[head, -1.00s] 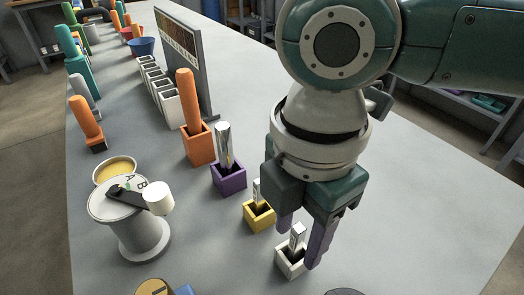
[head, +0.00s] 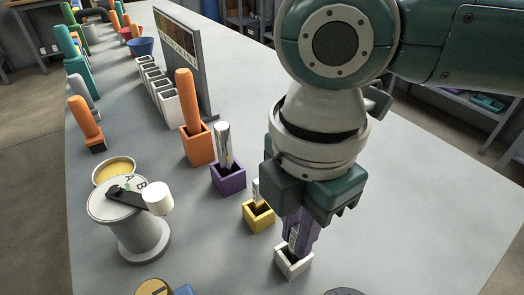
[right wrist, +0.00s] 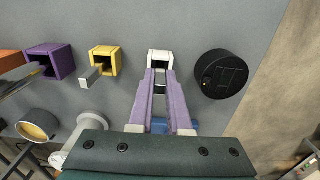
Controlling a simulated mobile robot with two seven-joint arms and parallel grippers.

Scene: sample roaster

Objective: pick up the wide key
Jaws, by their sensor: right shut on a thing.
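The wide key (head: 293,242) is a silver metal piece standing upright in a small white square holder (head: 292,266) near the front of the table. My right gripper (head: 299,246) comes down from above, its purple fingers closed on the key just over the holder's opening. The right wrist view shows the fingers (right wrist: 160,80) reaching to the white holder (right wrist: 160,57); they mostly hide the key there. The key's lower end is hidden in the holder. My left gripper is not in view.
A yellow holder (head: 258,217) with a narrower metal piece stands close by, then a purple holder (head: 228,180) and an orange one (head: 198,148). A black round object (right wrist: 221,74) is right of the white holder. A grey spool-like stand (head: 140,235) is at left.

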